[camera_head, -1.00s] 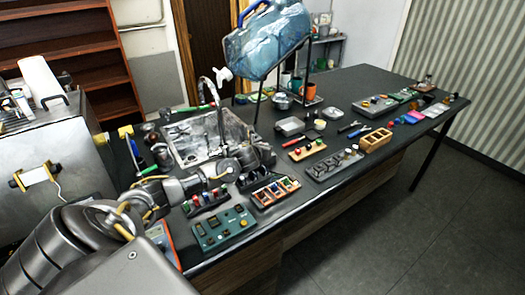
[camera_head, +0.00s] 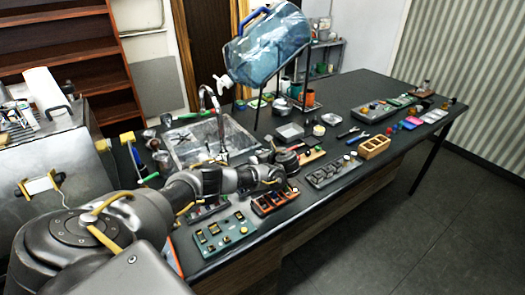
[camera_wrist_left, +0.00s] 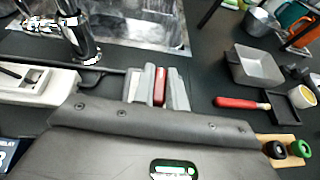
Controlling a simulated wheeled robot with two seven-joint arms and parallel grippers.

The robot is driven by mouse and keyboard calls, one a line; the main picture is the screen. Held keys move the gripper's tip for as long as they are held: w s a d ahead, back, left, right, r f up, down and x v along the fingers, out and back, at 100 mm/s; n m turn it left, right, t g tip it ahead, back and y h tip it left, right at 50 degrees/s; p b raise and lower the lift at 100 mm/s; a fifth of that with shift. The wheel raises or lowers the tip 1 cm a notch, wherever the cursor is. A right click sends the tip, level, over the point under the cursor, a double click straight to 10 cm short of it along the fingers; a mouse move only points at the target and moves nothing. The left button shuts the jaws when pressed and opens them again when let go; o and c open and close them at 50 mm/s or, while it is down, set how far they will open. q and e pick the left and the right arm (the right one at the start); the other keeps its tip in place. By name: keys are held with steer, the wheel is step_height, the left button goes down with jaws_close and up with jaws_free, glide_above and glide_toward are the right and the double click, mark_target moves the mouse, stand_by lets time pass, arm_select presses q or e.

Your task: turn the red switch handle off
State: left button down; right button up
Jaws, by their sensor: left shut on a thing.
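My left gripper (camera_wrist_left: 158,92) has its two grey fingers shut on a narrow upright red piece, which appears to be the red switch handle (camera_wrist_left: 159,84). The handle stands between the fingertips, near the edge of the metal sink. Its base and mounting are hidden by the gripper body. In the head view my left arm reaches across the table from the left, and its hand (camera_head: 275,155) is beyond the orange-framed module. The red handle cannot be made out there. My right gripper is not in view.
The metal sink (camera_head: 212,140) and tap lie beyond the hand. A grey pan (camera_wrist_left: 256,66) and a separate red-handled tool (camera_wrist_left: 238,103) lie right of the fingers. A teal panel (camera_head: 223,233) and a grey module (camera_head: 333,171) are near the front edge.

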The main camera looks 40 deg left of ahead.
arm_select(q)
steer(key=shift+n+g, duration=0.5)
steer(key=shift+g, duration=0.1)
steer(key=c, duration=1.4)
jaws_free()
steer(key=shift+c, duration=0.2)
steer(key=shift+d+r, duration=0.2)
steer(key=shift+d, duration=0.25)
steer(key=b+v, duration=0.1)
steer(key=v, duration=0.8)
steer(key=shift+s+d, duration=0.25)
steer(key=shift+d, duration=0.1)
